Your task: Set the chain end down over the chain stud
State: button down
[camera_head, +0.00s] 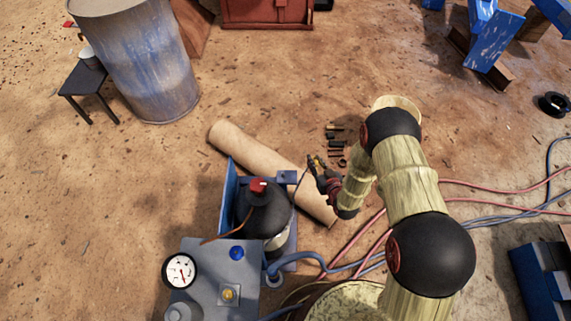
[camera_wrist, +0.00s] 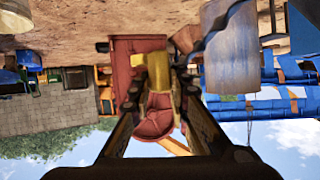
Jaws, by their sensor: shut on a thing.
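My gripper (camera_head: 316,164) is to the right of a dark gas cylinder (camera_head: 262,212) with a red top, which stands in a blue holder (camera_head: 228,195). In the wrist view my gripper (camera_wrist: 158,88) is shut on a yellow piece (camera_wrist: 158,68), which I take for the chain end. A thin dark strand, likely the chain (camera_head: 298,188), runs from the gripper down toward the cylinder. I cannot make out the chain stud.
A tan roll (camera_head: 235,142) lies on the dirt behind the holder. Small dark parts (camera_head: 336,140) lie beyond the gripper. A grey box with a gauge (camera_head: 180,271) stands at the front left. Red and blue hoses (camera_head: 490,205) cross the ground at right.

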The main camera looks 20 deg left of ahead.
jog(key=s+a+f+n+g+y+p, duration=0.2)
jog(key=a+f, duration=0.3)
jog(key=a, duration=0.6)
jog(key=shift+s+a+f+n+y, duration=0.15)
jog(key=shift+s+a+n+y, duration=0.2)
jog(key=shift+s+n, duration=0.3)
jog(key=shift+g+y, duration=0.25)
jog(key=shift+g, duration=0.15)
